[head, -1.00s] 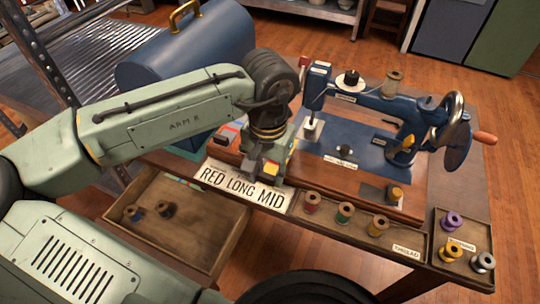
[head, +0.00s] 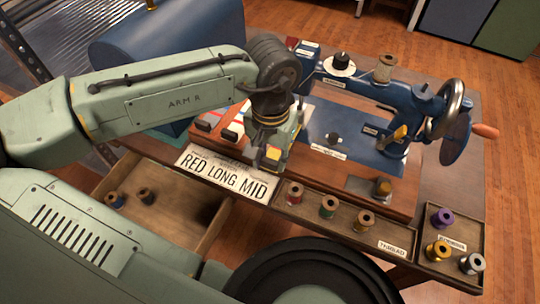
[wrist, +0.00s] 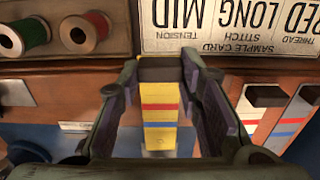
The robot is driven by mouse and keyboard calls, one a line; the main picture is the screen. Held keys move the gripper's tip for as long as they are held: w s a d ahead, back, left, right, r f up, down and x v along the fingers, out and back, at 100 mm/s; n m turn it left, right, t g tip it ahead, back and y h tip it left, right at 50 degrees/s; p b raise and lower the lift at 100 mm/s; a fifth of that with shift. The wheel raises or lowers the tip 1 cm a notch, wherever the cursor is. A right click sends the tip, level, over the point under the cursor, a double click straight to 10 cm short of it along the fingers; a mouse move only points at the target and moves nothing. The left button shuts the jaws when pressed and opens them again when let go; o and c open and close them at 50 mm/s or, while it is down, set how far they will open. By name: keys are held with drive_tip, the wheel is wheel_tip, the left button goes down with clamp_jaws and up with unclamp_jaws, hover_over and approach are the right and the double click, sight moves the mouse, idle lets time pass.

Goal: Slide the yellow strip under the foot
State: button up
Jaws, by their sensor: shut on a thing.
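The yellow strip (wrist: 160,112), with a red and a blue stripe and a dark end, lies between the fingers of my gripper (wrist: 163,90) in the wrist view. The gripper is shut on it. In the head view my gripper (head: 270,152) points down over the front of the wooden machine base, and a bit of the yellow strip (head: 273,154) shows there. The blue sewing machine (head: 375,98) stands behind and to the right of the gripper.
Other striped strips (head: 234,131) lie left of the gripper. The sample card (head: 222,174) reads RED LONG MID. A thread tray (head: 345,232) with spools runs along the front edge, beside a bobbin tray (head: 455,262). An open drawer (head: 165,215) sits front left.

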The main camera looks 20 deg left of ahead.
sight(276, 155)
drive_tip(key=shift+w, duration=0.2)
idle(0.6)
drive_tip(key=shift+w+d+f, duration=0.1)
drive_tip(key=shift+w, duration=1)
drive_tip(key=shift+w, duration=0.2)
drive_tip(key=shift+w, duration=1.3)
drive_tip(key=shift+f+p, duration=0.15)
drive_tip(key=shift+p, duration=0.25)
drive_tip(key=o, duration=1)
